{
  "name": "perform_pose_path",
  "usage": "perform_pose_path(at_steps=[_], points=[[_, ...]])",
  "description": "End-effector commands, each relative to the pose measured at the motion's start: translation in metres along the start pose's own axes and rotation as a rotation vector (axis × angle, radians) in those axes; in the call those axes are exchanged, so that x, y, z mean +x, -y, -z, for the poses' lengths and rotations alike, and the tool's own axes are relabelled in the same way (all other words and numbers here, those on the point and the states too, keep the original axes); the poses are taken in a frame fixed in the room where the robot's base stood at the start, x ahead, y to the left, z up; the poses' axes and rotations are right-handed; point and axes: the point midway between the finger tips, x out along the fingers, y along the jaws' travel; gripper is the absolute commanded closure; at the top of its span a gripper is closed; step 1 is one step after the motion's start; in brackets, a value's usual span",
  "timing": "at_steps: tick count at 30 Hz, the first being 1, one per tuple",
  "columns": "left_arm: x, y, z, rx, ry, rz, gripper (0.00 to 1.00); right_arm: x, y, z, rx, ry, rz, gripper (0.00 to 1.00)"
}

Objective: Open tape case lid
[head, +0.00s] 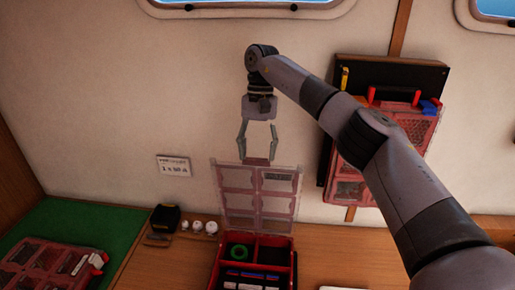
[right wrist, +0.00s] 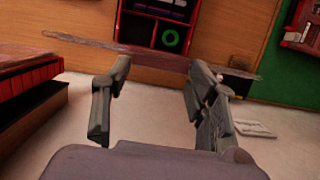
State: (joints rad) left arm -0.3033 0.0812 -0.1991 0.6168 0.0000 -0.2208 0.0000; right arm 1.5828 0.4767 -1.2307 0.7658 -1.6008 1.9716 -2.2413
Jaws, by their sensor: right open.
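The tape case (head: 294,262) is a red box on the wooden bench, at the bottom centre of the head view. Its clear lid (head: 258,203), with a reddish frame, stands raised and roughly upright at the case's back. My right gripper (head: 258,154) is open at the lid's top edge, fingers pointing down. In the right wrist view the lid (right wrist: 150,57) is seen nearly edge-on just beyond the fingertips (right wrist: 160,70); contact cannot be told. My left gripper is out of view.
Another red case (head: 45,268) lies on a green mat (head: 85,222) at left. A black tape measure (head: 165,218) and small white rolls (head: 197,226) stand left of the tape case. A red case (head: 355,165) hangs on a dark wall board at right. A label (head: 173,166) is on the wall.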

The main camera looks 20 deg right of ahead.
Motion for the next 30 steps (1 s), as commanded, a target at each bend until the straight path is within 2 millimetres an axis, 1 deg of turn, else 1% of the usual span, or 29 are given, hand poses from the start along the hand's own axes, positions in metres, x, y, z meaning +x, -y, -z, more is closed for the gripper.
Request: perform_pose_path(at_steps=[1,8,9,15,23,25,28,30], points=[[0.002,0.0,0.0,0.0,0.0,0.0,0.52,0.013,-0.006,0.005,0.018,0.006,-0.024,0.46],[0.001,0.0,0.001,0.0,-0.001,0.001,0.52,0.013,-0.006,0.004,0.016,0.007,-0.025,0.31],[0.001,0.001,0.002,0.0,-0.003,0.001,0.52,0.012,-0.006,0.004,0.015,0.007,-0.024,0.3],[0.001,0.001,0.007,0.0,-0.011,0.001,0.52,0.01,-0.005,0.003,0.012,0.007,-0.022,0.3],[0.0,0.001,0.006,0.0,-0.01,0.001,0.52,0.009,-0.004,0.002,0.009,0.006,-0.019,0.3],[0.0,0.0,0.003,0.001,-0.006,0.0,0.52,0.008,-0.004,0.002,0.008,0.006,-0.019,0.3],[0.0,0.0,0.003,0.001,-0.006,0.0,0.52,0.002,-0.004,0.002,0.009,0.005,-0.018,0.3],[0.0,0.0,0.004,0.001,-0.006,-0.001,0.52,-0.007,-0.003,0.002,0.01,0.005,-0.018,0.3]])
